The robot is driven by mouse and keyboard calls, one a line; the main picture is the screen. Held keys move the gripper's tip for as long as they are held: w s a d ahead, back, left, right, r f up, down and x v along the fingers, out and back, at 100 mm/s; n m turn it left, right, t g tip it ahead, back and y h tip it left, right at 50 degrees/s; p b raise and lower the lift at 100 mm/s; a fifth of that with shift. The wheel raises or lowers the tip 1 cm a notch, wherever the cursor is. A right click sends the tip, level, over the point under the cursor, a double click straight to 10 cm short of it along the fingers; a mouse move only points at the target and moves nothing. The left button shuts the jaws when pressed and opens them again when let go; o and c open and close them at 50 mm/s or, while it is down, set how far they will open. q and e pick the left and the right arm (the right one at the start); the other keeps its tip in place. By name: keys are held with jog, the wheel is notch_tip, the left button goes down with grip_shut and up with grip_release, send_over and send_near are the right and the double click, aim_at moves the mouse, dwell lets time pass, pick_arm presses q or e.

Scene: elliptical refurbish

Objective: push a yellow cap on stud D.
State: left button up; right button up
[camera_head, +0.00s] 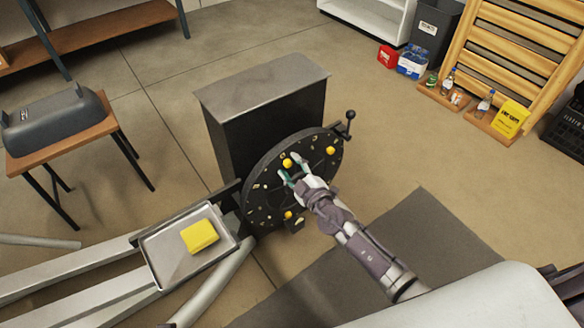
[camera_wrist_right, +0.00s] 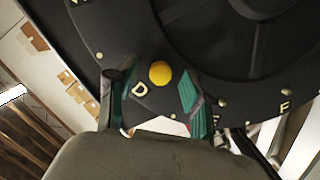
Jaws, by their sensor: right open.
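A dark round disc (camera_head: 262,190) with lettered studs is mounted on a grey cabinet. A yellow cap (camera_head: 287,163) sits at the stud beside the letter D, also seen in the right wrist view (camera_wrist_right: 160,73). Other yellow caps are at the disc's upper right (camera_head: 331,150) and lower edge (camera_head: 288,215). My right gripper (camera_head: 289,179) is open at the disc face. In the wrist view its green-padded fingertips (camera_wrist_right: 157,98) are apart, on either side of the letter D and just short of the cap; contact cannot be told. My left gripper is not in view.
A metal tray (camera_head: 165,262) holding a yellow block (camera_head: 200,236) is left of the disc. A crank handle (camera_head: 348,124) sticks out at the disc's upper right. The grey cabinet (camera_head: 262,85) stands behind. A small table (camera_head: 62,142) is at left.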

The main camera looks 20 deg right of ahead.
jog(key=shift+s, duration=0.1)
jog(key=v, duration=1.1)
jog(key=shift+s, duration=0.35)
jog(key=shift+d, duration=0.15)
